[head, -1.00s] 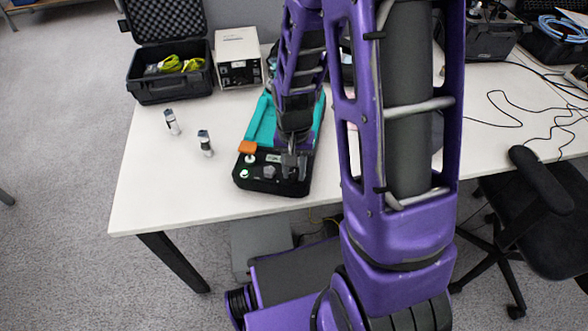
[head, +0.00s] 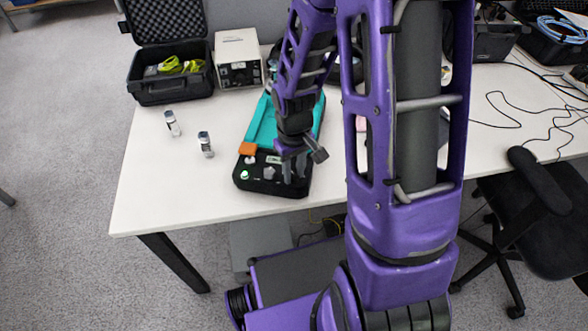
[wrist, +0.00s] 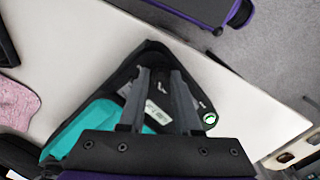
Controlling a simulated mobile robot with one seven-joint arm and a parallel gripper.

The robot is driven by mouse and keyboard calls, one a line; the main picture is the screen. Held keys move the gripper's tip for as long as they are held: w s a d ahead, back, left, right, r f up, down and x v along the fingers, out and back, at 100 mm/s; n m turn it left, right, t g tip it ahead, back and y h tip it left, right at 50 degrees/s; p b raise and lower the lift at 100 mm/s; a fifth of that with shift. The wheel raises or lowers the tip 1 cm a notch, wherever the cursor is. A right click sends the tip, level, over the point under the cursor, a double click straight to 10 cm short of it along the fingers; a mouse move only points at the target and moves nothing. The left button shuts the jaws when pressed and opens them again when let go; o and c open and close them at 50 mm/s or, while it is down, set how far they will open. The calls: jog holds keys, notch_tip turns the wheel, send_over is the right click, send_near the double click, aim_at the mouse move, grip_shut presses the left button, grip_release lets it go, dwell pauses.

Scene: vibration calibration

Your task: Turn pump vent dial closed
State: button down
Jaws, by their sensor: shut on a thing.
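The pump (head: 243,181) is a black and teal unit lying on the white table, with its control panel towards the near edge. The panel also shows in the wrist view (wrist: 155,52). My gripper (head: 295,178) reaches down on the right part of the panel. In the wrist view my gripper (wrist: 159,76) has its two fingers on either side of a dark dial (wrist: 160,80), shut on it. The fingers and shadow hide most of the dial, so its pointer cannot be read. A green-ringed white button (head: 245,175) sits at the panel's left.
A white box (head: 238,58) and an open black case (head: 170,88) are behind. The table's front left is clear.

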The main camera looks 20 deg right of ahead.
aim_at(294, 174)
dwell(0.4)
jog(key=c, duration=0.6)
grip_release()
jog(key=shift+r, duration=0.1)
notch_tip(294, 174, up, 17)
jog(key=p, duration=0.3)
jog(key=shift+r, duration=0.15)
